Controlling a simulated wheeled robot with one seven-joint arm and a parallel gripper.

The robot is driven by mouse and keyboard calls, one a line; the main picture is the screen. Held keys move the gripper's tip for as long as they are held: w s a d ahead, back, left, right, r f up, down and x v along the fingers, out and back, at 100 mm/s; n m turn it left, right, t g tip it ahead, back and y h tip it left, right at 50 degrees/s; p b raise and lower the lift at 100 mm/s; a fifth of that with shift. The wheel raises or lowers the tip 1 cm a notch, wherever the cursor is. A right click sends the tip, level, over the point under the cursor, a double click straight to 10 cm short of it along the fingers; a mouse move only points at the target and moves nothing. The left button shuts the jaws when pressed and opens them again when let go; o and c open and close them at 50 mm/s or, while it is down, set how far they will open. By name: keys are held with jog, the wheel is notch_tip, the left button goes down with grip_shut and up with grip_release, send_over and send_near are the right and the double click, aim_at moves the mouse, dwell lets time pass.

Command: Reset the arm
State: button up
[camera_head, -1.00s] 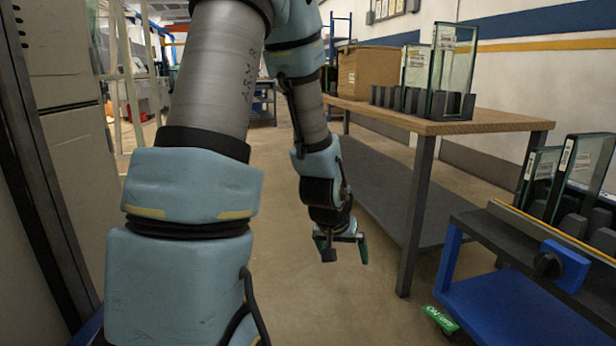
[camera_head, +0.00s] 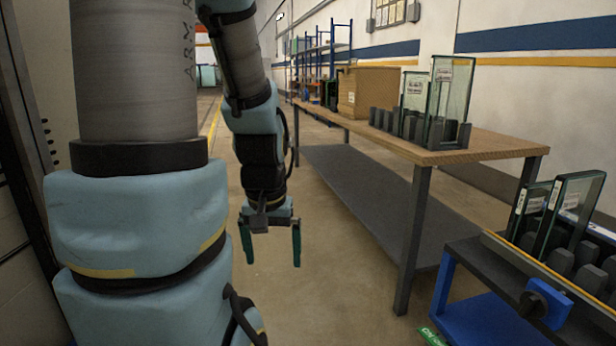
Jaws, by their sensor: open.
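My gripper (camera_head: 270,246) hangs pointing down at the end of my bent arm, left of the wooden-topped table. Its two green-tipped fingers are spread apart with nothing between them. Only floor shows behind and below it. My upper arm fills much of the left side of the view.
The wooden table (camera_head: 490,146) holds upright glass panes (camera_head: 450,92) in a dark rack and a cardboard box (camera_head: 367,90). A blue cart (camera_head: 470,318) with more glass panes (camera_head: 573,212) stands at the lower right. The floor (camera_head: 330,270) between my arm and the table is clear.

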notch_tip(320, 180, up, 17)
jog(key=p, duration=1.5)
jog(key=shift+r, duration=0.2)
